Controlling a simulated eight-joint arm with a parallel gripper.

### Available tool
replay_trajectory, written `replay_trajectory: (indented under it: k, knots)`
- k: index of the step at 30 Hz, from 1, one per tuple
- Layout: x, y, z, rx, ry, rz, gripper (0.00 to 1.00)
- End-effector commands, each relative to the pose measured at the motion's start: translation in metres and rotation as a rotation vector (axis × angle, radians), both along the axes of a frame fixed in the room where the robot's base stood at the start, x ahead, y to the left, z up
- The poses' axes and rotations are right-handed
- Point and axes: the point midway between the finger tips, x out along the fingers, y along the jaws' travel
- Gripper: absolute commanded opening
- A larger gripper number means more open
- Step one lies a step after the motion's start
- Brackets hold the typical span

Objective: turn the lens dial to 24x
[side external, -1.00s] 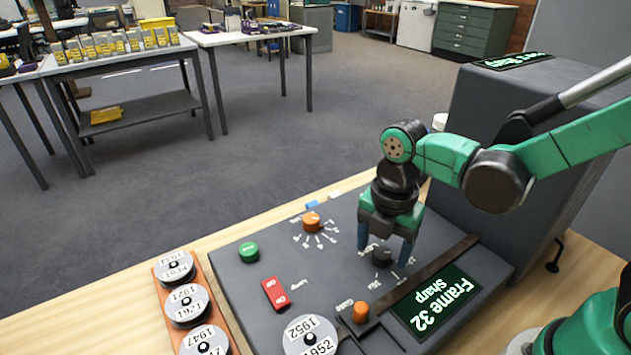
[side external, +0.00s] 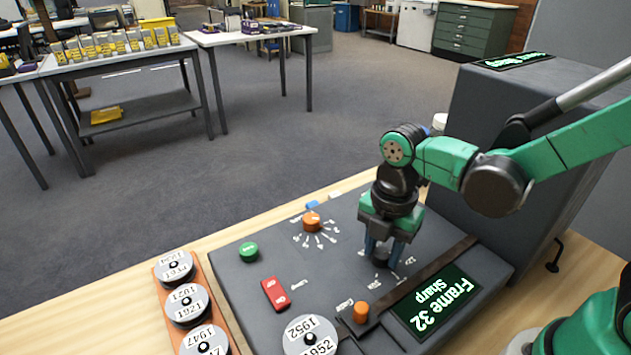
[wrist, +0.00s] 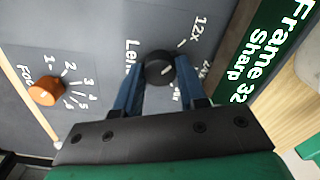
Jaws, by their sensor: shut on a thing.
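The lens dial (wrist: 159,68) is a black round knob on the grey control panel. In the wrist view its white pointer line points up and to the right, and the labels "12X" and part of "24x" are printed to its right. My gripper (wrist: 158,82) is shut on the dial, with one blue finger on each side of it. In the side view my gripper (side external: 381,250) points straight down over the panel, and the dial (side external: 381,262) is partly hidden between the fingers. The display (side external: 434,303) reads "Frame 32 Sharp".
An orange focus knob (side external: 311,221) with numbered marks, a green button (side external: 248,252), a red rocker switch (side external: 276,293) and a small orange knob (side external: 361,312) are also on the panel. A large grey housing (side external: 490,130) rises behind.

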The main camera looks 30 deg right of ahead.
Motion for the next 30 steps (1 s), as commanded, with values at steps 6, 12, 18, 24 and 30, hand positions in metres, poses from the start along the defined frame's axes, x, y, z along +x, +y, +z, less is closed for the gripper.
replay_trajectory:
  k: [6,12,18,24,30]
  knots:
    - [-0.0001,0.0,0.0001,-0.001,0.002,-0.132,0.0]
    - [-0.0001,0.0,0.0001,0.0,0.002,-0.313,0.0]
    - [-0.0001,0.0001,0.0002,0.0,0.002,-0.501,0.0]
    - [-0.0001,0.0001,0.0002,0.0,0.002,-0.666,0.0]
    - [-0.0001,0.0001,0.0001,0.0,0.001,-0.792,0.0]
